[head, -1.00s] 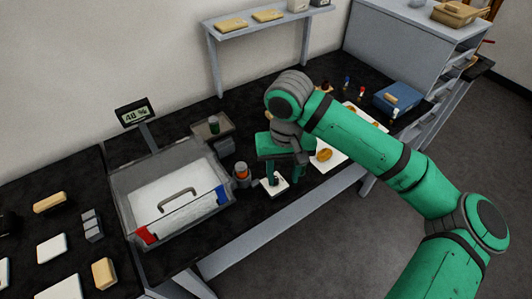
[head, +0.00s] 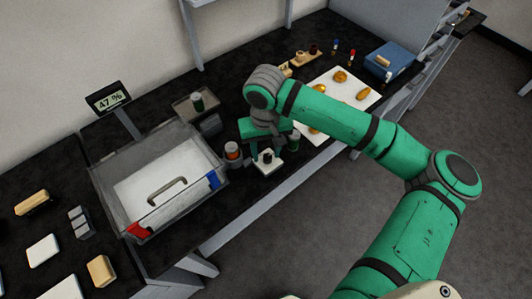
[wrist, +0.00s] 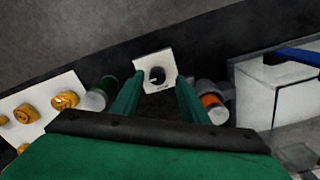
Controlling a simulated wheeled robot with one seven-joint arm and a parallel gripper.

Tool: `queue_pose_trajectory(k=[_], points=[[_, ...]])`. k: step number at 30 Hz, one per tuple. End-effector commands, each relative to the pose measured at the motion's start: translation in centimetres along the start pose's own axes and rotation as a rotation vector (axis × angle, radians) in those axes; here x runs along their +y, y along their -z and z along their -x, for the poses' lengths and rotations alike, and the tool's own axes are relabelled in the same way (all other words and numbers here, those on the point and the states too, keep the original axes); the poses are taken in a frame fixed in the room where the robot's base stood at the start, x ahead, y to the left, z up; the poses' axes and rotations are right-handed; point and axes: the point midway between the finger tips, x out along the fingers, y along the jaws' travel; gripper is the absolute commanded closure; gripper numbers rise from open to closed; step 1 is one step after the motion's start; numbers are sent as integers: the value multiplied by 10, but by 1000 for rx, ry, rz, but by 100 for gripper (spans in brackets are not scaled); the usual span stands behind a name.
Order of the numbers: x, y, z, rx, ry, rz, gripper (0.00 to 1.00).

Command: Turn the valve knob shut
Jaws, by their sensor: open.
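The valve knob (wrist: 157,75) is a small black round knob with a pale mark, on a white square plate (wrist: 148,56). In the head view the knob (head: 267,157) sits on its plate (head: 265,167) near the bench's front edge. My green gripper (wrist: 157,90) is open, with one finger on each side of the knob in the wrist view. In the head view my gripper (head: 268,152) is above the plate. The fingers look apart from the knob; I cannot tell how high they are above it.
A jar with an orange band (head: 232,152) stands close left of the plate, and a green-capped jar (head: 294,141) close right. A clear box (head: 112,183) with a handled white block is further left. A display (head: 108,98) reads 47 %. A white sheet (head: 334,120) holds several golden pieces.

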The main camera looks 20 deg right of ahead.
Motion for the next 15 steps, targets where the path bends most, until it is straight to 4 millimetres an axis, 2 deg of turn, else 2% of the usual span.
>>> queue_pose_trajectory(k=[6, 15], points=[[5, -1, -16, 0, 0, -10, 60], [2, 0, -17, 0, 0, -3, 60]])
